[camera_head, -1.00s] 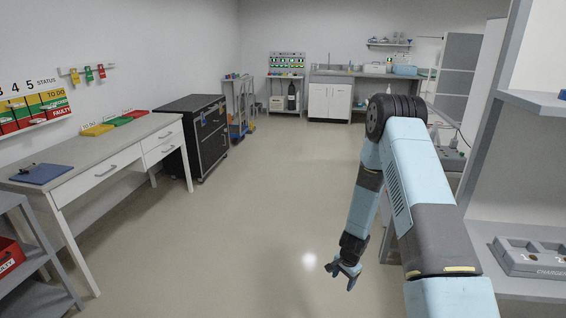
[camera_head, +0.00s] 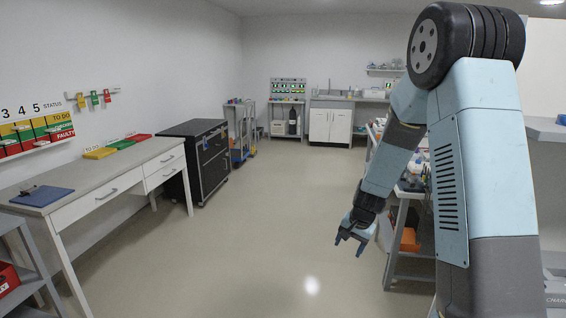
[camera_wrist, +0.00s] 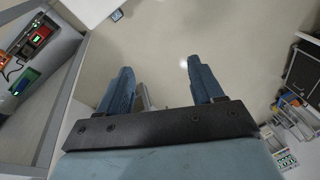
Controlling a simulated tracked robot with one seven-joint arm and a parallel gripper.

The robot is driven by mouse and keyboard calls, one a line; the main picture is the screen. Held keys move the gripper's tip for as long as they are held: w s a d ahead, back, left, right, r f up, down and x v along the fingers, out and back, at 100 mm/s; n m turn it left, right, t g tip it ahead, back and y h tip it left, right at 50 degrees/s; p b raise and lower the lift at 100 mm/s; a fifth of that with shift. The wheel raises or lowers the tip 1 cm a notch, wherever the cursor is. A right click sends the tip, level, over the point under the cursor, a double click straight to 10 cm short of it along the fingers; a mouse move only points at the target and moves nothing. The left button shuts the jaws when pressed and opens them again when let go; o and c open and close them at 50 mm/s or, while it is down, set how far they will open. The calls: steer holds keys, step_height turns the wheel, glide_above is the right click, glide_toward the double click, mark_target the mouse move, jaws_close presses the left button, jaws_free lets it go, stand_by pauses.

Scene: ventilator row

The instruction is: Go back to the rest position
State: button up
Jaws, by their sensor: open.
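My gripper (camera_head: 350,243) hangs from my bent arm at the right of the head view. Its fingers point down over the floor, just left of a bench. In the wrist view my gripper (camera_wrist: 157,80) shows two blue fingers spread apart. Nothing is between them but floor and a grey bar-like shape farther off. The gripper is open and empty.
A loaded bench (camera_head: 400,232) stands close at the right. The floor (camera_head: 250,215) between is clear.

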steer(key=s+r+n+t, duration=0.1)
steer(key=s+r+n, duration=0.1)
steer(key=s+r, duration=0.7)
steer(key=s+r+n+t, duration=0.15)
steer(key=s+r, duration=0.25)
steer(key=r, duration=0.8)
steer(key=s+r+n, duration=0.1)
steer(key=s+r, duration=0.2)
steer(key=s, duration=0.3)
steer(key=s+d+r+n+h, duration=0.1)
steer(key=s+r, duration=0.1)
steer(key=s, duration=0.4)
steer(key=s+d+r+n, duration=0.1)
steer(key=s+r, duration=0.2)
steer(key=s, duration=0.3)
steer(key=shift+d+r, duration=0.15)
steer(key=shift+r, duration=0.2)
steer(key=shift+s+t, duration=0.15)
steer(key=shift+t, duration=0.1)
